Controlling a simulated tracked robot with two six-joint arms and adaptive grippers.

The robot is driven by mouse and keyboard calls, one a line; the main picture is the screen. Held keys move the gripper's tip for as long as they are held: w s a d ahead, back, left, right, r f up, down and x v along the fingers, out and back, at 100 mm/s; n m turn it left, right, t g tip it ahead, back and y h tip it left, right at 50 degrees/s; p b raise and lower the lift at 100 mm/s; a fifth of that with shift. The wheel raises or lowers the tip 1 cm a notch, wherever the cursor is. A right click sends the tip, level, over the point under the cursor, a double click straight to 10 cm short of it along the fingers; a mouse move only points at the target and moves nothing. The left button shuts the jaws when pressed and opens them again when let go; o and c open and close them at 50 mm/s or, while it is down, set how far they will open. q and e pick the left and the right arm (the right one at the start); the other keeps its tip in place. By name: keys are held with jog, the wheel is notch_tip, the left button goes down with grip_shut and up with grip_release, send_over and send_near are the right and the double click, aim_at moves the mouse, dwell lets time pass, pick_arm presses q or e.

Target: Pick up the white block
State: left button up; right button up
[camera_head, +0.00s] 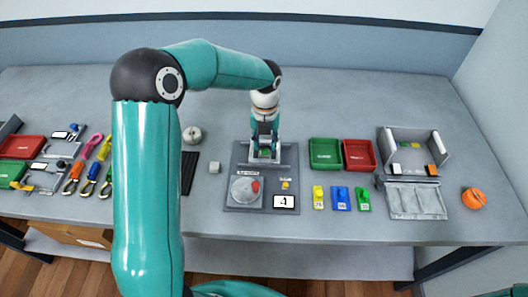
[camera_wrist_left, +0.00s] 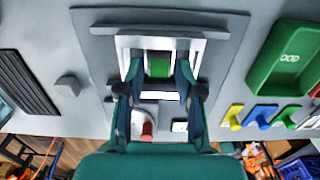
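A small pale block (camera_head: 214,168), light grey to white, sits alone on the grey table left of the dark grey device panel (camera_head: 233,178). It also shows in the left wrist view (camera_wrist_left: 68,86) at the left, apart from my gripper. My left gripper (camera_head: 264,148) is over the back part of the panel, at a pale upright frame. In the left wrist view its two fingers (camera_wrist_left: 158,78) are spread, with a green patch and a white strip visible between them. I cannot tell whether they touch the frame. My right gripper is not in view.
The panel has a round dial with a red part and a display (camera_head: 285,202). A green tray (camera_head: 325,153) and red tray (camera_head: 359,155) stand to the right. A dark ribbed strip (camera_head: 188,172) lies left of the pale block.

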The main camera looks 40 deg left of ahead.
pick_arm(q)
jog(key=shift+f, duration=1.35)
jog(key=c, duration=0.5)
jog(key=shift+r, duration=0.15)
